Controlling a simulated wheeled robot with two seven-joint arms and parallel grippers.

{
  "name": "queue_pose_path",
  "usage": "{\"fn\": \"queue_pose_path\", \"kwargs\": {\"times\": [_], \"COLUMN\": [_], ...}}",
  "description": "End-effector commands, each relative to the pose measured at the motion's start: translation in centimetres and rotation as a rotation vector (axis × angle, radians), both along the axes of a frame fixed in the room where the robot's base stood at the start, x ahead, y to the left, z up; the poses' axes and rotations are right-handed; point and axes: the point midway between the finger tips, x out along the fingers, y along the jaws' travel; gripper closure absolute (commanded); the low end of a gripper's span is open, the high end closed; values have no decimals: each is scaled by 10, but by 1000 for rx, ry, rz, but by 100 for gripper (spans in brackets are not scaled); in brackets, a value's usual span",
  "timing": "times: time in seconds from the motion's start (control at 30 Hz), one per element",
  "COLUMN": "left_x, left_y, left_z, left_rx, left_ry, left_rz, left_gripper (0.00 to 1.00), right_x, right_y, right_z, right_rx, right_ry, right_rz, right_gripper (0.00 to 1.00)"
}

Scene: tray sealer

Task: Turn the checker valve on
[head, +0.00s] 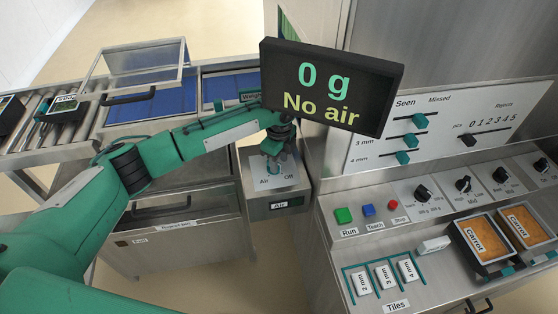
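The checker valve sits on a grey box (283,208) with an "Air" label on its front. Its top plate is marked "Air" on the left and "Off" on the right. A blue-green valve handle (272,174) shows partly on the plate, under my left gripper (275,160). My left gripper points down over the handle, with its fingertips at or very near it. I cannot tell whether the fingers touch or close on it. The display (330,88) above reads "0 g" and "No air". My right gripper is not in view.
The display hangs close to my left wrist. A control panel (400,205) with Run, Teach and Stop buttons and several knobs lies to the right. Carrot trays (483,270) and tiles stand in front of it. A roller conveyor (60,140) with a raised clear guard is at left.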

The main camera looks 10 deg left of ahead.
Motion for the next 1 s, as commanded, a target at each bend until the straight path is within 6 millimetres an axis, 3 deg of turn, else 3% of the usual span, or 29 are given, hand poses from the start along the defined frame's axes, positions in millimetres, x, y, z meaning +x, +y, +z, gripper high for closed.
{"fn": "queue_pose_path", "kwargs": {"times": [0.13,0.43,0.63,1.0], "left_x": [0,0,0,-1], "left_y": [0,0,0,0], "left_z": [-10,-12,-12,-10], "left_rx": [1,1,1,1], "left_ry": [0,-1,-1,-1], "left_rz": [0,0,0,-41], "left_gripper": [62,62,100,100], "right_x": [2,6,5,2], "right_y": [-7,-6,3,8], "right_z": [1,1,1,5], "right_rx": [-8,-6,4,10], "right_ry": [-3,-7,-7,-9], "right_rz": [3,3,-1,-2], "right_gripper": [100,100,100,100]}}
